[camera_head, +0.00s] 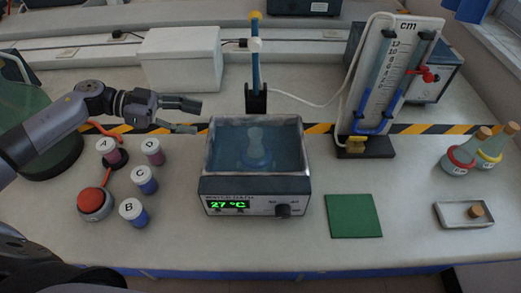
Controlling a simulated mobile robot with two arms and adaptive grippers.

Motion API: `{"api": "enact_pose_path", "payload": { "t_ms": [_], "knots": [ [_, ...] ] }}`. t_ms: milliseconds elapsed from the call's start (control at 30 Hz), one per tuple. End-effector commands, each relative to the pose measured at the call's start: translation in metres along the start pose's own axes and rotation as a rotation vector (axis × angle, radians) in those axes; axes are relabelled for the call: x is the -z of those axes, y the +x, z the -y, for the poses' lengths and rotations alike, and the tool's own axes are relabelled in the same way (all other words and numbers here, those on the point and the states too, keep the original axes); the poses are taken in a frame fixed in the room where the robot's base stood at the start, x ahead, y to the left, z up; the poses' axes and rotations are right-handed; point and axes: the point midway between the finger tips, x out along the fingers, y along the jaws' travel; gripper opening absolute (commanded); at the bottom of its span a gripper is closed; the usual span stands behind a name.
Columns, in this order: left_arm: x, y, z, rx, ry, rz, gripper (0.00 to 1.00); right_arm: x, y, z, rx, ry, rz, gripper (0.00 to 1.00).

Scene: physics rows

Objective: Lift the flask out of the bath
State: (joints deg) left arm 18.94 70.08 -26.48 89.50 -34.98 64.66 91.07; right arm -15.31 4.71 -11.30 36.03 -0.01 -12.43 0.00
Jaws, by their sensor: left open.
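The water bath (254,184) stands at the middle of the bench, with a green display reading 27 °C on its front. The flask (256,143) is inside it, pale and see-through, upright, its lower part blurred by the water. My left gripper (198,116) is to the left of the bath's back left corner, with its two fingers apart and nothing between them. It does not touch the flask. My right gripper does not show.
Several lidded jars marked with letters (145,181) and a red button (93,202) stand left of the bath. A green mat (354,216) lies to its right. A manometer stand (382,80) is behind right. Stoppered flasks (464,153) and a small tray (448,215) are far right.

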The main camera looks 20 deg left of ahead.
Motion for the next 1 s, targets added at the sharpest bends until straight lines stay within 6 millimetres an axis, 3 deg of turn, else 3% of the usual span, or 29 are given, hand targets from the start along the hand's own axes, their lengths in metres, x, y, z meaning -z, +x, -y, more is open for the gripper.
{"api": "enact_pose_path", "payload": {
  "t_ms": [67, 300, 400, 600, 733, 1000],
  "knots": [
    [0.002, 0.010, -0.002, -0.009, -0.002, 0.000, 0.53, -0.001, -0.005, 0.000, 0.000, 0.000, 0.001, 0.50],
    [0.004, 0.063, -0.002, -0.009, -0.002, -0.004, 0.53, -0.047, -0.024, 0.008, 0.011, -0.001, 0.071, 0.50],
    [0.004, 0.084, -0.002, -0.008, -0.001, -0.005, 0.53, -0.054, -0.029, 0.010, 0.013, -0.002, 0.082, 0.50],
    [0.002, 0.112, -0.002, -0.005, -0.001, -0.002, 0.53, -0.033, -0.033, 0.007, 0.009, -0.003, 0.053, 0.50],
    [0.001, 0.119, -0.003, -0.006, -0.001, -0.001, 0.53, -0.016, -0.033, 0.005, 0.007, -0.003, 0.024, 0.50],
    [-0.005, 0.154, -0.009, -0.006, -0.001, -0.004, 0.53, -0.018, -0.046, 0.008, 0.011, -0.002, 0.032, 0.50]
  ]
}}
